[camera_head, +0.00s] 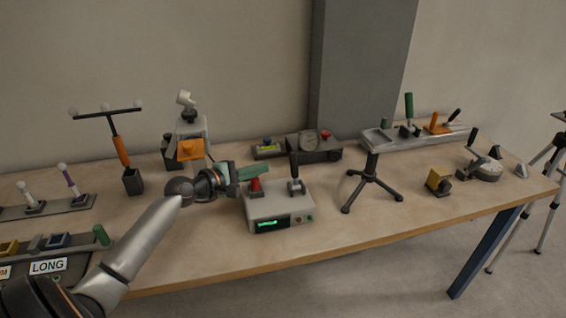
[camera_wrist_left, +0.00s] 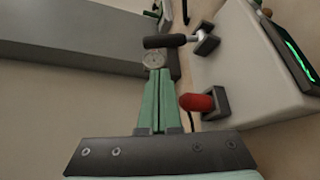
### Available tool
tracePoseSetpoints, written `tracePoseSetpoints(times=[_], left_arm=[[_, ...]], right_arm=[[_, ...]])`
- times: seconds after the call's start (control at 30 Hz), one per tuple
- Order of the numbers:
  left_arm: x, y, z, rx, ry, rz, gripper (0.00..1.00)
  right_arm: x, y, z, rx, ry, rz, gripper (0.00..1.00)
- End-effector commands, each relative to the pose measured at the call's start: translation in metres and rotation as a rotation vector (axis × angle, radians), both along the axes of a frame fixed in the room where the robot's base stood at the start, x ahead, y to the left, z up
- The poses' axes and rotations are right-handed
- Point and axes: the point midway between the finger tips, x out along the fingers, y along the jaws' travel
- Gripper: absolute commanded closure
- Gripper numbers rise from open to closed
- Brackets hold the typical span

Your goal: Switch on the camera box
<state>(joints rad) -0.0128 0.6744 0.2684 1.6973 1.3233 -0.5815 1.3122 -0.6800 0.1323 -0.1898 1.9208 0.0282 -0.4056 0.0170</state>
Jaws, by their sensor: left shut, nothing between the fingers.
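A pale box (camera_head: 281,209) with a lit green display stands mid-table; I take it for the camera box, though no label is readable. On its top are a red-capped switch (camera_head: 255,185) and a black-handled lever (camera_head: 294,166), both upright. In the left wrist view, the red switch (camera_wrist_left: 197,102) is just right of my fingers and the black lever (camera_wrist_left: 165,41) is beyond them. My left gripper (camera_head: 248,172), with green fingers, is shut and empty, close to the red switch at its back left. I cannot tell whether they touch. My right gripper is not in view.
A dark gauge box (camera_head: 330,152) stands behind. A black tripod stand (camera_head: 371,182) is close on the right. A grey stand with an orange block (camera_head: 190,149) is behind my left wrist. The table front before the pale box is clear.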

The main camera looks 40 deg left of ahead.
Motion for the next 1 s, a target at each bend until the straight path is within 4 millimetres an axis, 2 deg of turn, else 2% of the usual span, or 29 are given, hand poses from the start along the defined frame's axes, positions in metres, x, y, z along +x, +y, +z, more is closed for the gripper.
tracePoseSetpoints(times=[0.3,0.5,0.7,1.0], left_arm=[[0.048,-0.011,-0.010,-0.002,-0.002,0.000,1.00],[0.070,-0.016,-0.016,-0.002,-0.001,0.000,1.00],[0.080,-0.018,-0.018,0.000,0.000,-0.001,1.00],[0.080,-0.018,-0.018,0.000,0.001,-0.001,1.00]], right_arm=[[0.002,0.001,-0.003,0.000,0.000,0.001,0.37],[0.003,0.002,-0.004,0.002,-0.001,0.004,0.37],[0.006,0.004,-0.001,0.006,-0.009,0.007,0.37],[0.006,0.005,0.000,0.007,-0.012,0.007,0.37]])
